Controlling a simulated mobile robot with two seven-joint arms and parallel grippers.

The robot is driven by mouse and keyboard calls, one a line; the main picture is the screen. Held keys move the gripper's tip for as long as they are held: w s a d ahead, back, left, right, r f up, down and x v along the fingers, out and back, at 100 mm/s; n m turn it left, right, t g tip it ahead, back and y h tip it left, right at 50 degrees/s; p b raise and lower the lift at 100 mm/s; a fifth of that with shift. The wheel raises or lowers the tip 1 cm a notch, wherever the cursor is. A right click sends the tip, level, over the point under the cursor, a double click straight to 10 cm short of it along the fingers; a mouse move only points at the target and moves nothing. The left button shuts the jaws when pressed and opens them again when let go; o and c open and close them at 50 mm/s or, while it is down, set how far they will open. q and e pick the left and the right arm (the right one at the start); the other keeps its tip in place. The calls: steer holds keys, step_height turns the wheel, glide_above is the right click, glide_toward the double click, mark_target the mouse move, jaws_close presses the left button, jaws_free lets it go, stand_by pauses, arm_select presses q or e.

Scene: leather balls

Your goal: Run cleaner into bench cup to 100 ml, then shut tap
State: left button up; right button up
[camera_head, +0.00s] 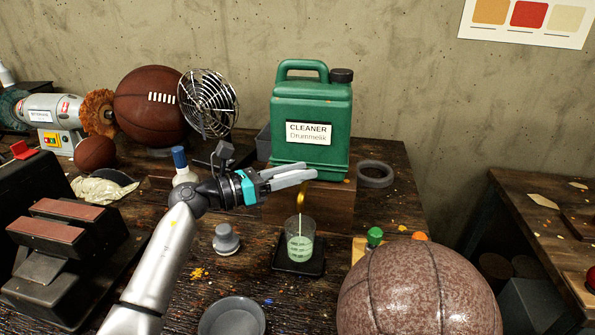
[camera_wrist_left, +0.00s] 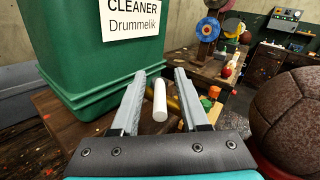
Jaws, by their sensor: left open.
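The green cleaner jug (camera_head: 311,118) stands on a wooden block (camera_head: 330,211) at the back of the bench. A brass spout (camera_head: 301,194) shows below my gripper, and a thin pale stream falls from it into the clear bench cup (camera_head: 300,243). The cup holds pale green liquid to about half its height; its marks are too small to read. My left gripper (camera_head: 309,171) is open in front of the jug's base. In the left wrist view, a white tap handle (camera_wrist_left: 160,103) lies between the open fingers (camera_wrist_left: 160,75), with gaps on both sides.
The cup stands on a black pad (camera_head: 285,264). A large brown leather ball (camera_head: 418,295) fills the front right. A grey bowl (camera_head: 232,318) and a grey knob-topped weight (camera_head: 226,240) are left of the cup. A wire fan (camera_head: 208,102) stands behind my arm.

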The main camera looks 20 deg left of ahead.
arm_select(q)
steer(key=shift+c, duration=0.3)
jaws_close()
stand_by(1.1)
